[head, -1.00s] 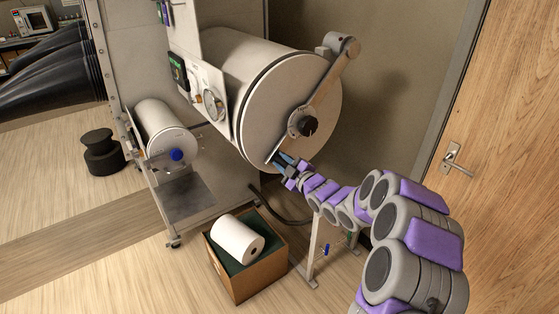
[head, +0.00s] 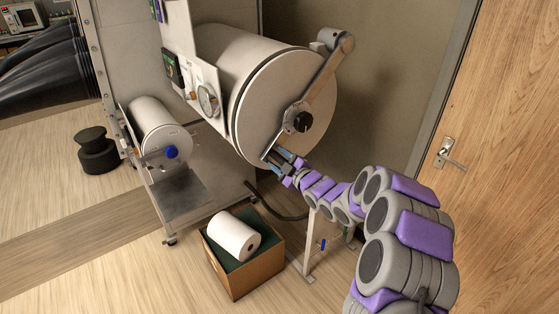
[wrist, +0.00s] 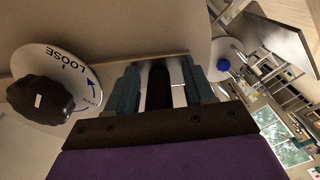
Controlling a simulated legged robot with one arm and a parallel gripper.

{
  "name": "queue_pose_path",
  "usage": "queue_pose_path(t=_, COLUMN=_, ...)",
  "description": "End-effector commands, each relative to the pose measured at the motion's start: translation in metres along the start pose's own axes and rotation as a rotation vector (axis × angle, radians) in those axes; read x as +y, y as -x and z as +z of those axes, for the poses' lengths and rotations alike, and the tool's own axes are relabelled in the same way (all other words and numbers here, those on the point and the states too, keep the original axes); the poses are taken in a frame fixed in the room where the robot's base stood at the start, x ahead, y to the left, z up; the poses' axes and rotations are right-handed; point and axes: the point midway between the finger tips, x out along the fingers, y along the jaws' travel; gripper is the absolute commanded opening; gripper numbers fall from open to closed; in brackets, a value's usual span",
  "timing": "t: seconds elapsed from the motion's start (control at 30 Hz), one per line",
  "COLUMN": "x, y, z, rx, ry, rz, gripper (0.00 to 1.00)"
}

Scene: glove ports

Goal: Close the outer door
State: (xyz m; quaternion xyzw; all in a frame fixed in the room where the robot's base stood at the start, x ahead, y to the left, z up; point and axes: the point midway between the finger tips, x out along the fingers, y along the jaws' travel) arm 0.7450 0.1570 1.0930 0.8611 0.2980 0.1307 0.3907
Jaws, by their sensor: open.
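The outer door (head: 270,118) is a large white round plate at the front end of the big horizontal cylinder (head: 225,58). It sits close against the cylinder, with a dark line along the rim; I cannot tell whether it is fully seated. A metal bar (head: 322,85) crosses it from an upper-right pivot, with a black knob (head: 303,122) at its middle. In the wrist view the black knob (wrist: 40,98) sits on a white disc marked "LOOSE" with an arrow. My gripper (head: 275,156) is open at the bar's lower end, by the door's lower edge. Contact is unclear.
A smaller white cylinder (head: 160,128) with a blue knob is at left. Below stands a wooden box (head: 243,280) holding a white roll (head: 233,236). A black stool-like object (head: 97,150) stands on the floor. A wooden room door (head: 500,150) is at right.

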Motion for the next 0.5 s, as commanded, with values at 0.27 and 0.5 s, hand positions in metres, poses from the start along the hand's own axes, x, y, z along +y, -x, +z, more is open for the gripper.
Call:
queue_pose_path(t=0.27, x=0.003, y=0.011, z=-0.002, rx=0.002, ry=0.001, rz=0.003, gripper=0.53)
queue_pose_path(t=0.5, x=0.002, y=0.05, z=0.0, rx=-0.002, ry=-0.001, rz=0.0, gripper=0.53)
